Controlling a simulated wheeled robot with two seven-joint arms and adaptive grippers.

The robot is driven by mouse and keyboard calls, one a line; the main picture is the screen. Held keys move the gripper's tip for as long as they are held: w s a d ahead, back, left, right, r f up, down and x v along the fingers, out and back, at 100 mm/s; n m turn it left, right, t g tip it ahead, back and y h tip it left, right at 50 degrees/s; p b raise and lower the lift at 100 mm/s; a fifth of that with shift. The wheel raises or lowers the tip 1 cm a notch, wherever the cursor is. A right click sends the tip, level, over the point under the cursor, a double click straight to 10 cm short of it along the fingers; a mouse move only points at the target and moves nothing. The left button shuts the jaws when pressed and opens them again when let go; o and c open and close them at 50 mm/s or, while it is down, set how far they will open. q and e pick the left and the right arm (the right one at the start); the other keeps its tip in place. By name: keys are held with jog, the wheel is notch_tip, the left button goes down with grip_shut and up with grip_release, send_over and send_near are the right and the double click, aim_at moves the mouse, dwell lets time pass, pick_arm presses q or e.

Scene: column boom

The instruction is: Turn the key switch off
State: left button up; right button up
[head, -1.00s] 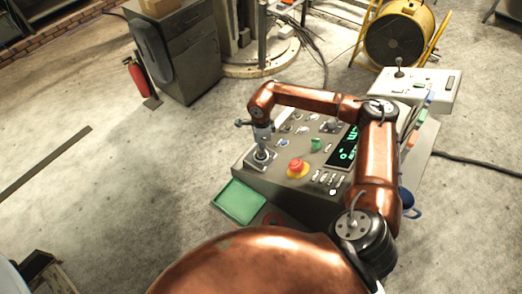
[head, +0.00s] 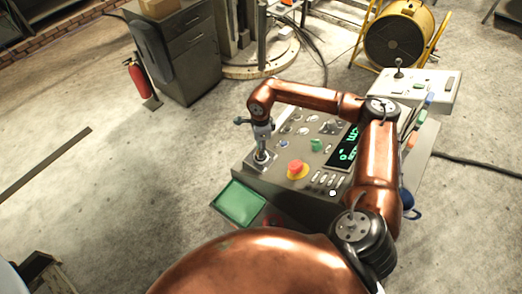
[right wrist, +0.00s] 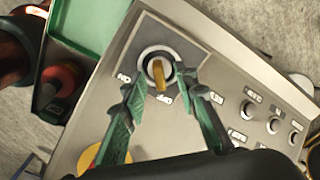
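The key switch is a round collar with a brass key (right wrist: 159,74) on a grey plate of the control console, seen in the right wrist view. The key stands out from the dark centre and its bow points slightly down in the picture. In the head view my right gripper (head: 262,143) points down over the switch plate (head: 260,163), hiding the key. My left gripper is out of view.
The console (head: 300,198) also carries a red emergency button (head: 297,168) on yellow, a green button, small knobs and a lit display (head: 348,150). A green tray-like panel (head: 239,203) adjoins its left front. A white box with a joystick (head: 427,88) stands behind.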

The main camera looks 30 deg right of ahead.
notch_tip(320, 180, up, 10)
jog(key=shift+r, duration=0.2)
dwell(0.6)
